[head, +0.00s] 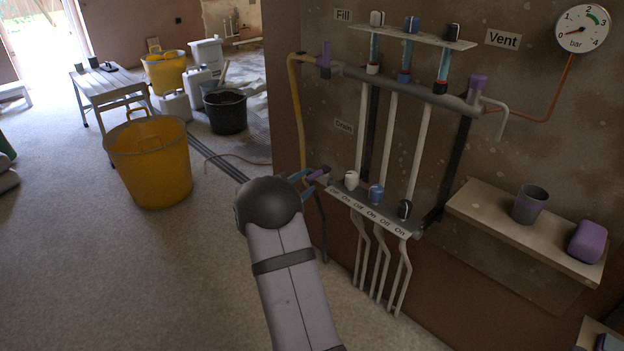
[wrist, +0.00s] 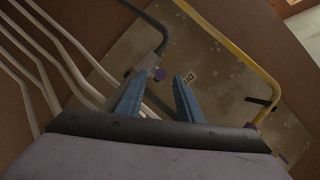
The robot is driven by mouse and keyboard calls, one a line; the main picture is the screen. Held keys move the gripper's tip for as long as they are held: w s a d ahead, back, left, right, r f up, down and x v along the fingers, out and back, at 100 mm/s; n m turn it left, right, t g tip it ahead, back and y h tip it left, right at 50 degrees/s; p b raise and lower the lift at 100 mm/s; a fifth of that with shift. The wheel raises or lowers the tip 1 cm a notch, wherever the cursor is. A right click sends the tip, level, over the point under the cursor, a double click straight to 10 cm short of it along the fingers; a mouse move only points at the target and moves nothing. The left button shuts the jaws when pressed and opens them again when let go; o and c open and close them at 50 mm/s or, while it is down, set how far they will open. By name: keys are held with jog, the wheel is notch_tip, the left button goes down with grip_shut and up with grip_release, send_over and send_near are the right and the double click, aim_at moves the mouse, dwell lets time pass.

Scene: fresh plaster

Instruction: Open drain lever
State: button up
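The purple drain lever (head: 317,174) is at the left end of the lower manifold (head: 372,205), below the "Drain" label (head: 343,127). My gripper (head: 308,183) is right beside it, coming from the lower left. The fingers partly hide the lever in the head view.
White pipes (head: 388,135) rise to the upper rail, and a yellow pipe (head: 296,110) runs down the left side. Another purple lever (head: 324,60) is at "Fill". A shelf (head: 490,215) with a cup (head: 529,204) juts out at right. Open floor lies left, around a yellow bucket (head: 152,165).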

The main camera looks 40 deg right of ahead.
aim_at(317, 175)
jog(key=shift+b+x, duration=0.4)
jog(key=shift+x, duration=2)
grip_shut()
